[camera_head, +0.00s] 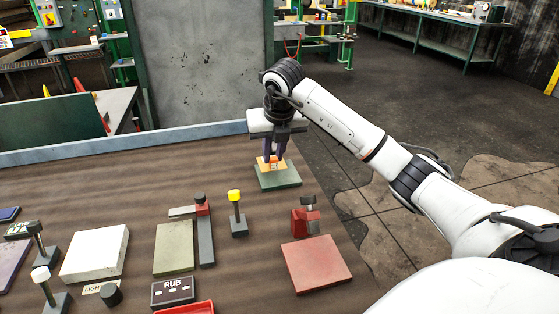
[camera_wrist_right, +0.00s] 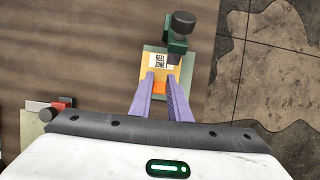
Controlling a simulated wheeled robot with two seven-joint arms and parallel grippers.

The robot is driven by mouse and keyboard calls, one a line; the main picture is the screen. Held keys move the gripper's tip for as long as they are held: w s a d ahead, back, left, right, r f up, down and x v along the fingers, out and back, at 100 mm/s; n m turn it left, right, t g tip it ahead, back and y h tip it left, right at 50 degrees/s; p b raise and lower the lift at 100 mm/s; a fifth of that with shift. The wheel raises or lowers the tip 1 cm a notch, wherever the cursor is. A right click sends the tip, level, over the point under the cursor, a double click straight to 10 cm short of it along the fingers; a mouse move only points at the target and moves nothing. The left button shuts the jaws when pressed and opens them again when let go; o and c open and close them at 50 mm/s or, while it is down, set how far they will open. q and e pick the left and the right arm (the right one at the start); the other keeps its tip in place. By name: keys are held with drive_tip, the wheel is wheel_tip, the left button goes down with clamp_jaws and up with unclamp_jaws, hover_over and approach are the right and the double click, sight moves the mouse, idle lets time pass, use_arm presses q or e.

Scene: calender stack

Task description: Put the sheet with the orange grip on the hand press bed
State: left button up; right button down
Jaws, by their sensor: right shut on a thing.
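My right gripper (camera_head: 273,158) is shut on the orange grip (camera_wrist_right: 159,87) of a small tan-orange sheet (camera_wrist_right: 148,65). In the head view the sheet (camera_head: 262,167) is at a green slab (camera_head: 280,182) near the table's far right edge. In the right wrist view the gripper (camera_wrist_right: 160,80) points at the sheet, with the green slab's rim around it. A dark green post with a black knob (camera_wrist_right: 184,22) stands at the slab's far end. I cannot tell whether the sheet touches the slab. My left gripper is out of view.
A red slab (camera_head: 316,264) with a red clamp block (camera_head: 306,219) lies nearer on the right. A yellow-topped post (camera_head: 236,210), an olive slab (camera_head: 174,248), a white slab (camera_head: 95,253) and a RUB sign (camera_head: 173,291) stand left of it. Bare table lies left of the gripper.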

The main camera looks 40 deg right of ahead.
sight(279, 166)
drive_tip(key=shift+s+d, duration=0.35)
drive_tip(key=shift+d, duration=0.35)
drive_tip(key=shift+f+p, duration=0.3)
drive_tip(key=shift+f, duration=1.45)
drive_tip(key=c, duration=1.7)
unclamp_jaws()
drive_tip(key=shift+f, duration=0.1)
drive_tip(key=shift+o, duration=0.2)
drive_tip(key=v, duration=1.2)
